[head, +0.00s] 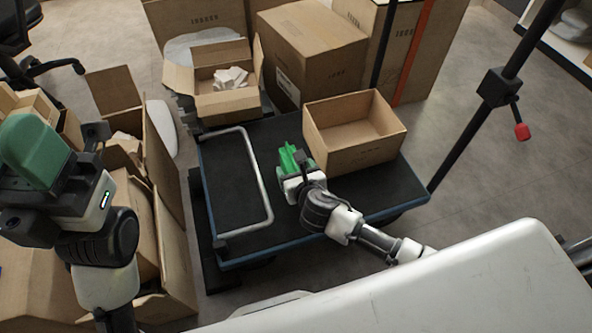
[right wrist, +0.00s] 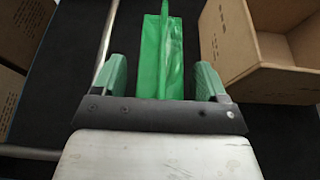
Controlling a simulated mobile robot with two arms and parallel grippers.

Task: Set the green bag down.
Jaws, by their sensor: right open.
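The green bag (right wrist: 172,55) stands on the dark deck of the cart (head: 232,180), beside an open carton. In the right wrist view it lies between the two green fingers of my right gripper (right wrist: 163,78), with dark gaps at both sides. My right gripper is open around it. In the head view the bag (head: 287,157) shows just past my right gripper (head: 296,170), which partly hides it. My left gripper (head: 35,150) is raised at the left, apart from the cart; its fingers overlap in view and their gap cannot be seen.
An open, empty carton (head: 365,158) sits on the cart right of the bag. A metal handle (head: 258,180) lies left of it. A carton with white packing (head: 225,102) and a closed carton (head: 313,50) stand behind. Open cartons (head: 172,225) crowd the left.

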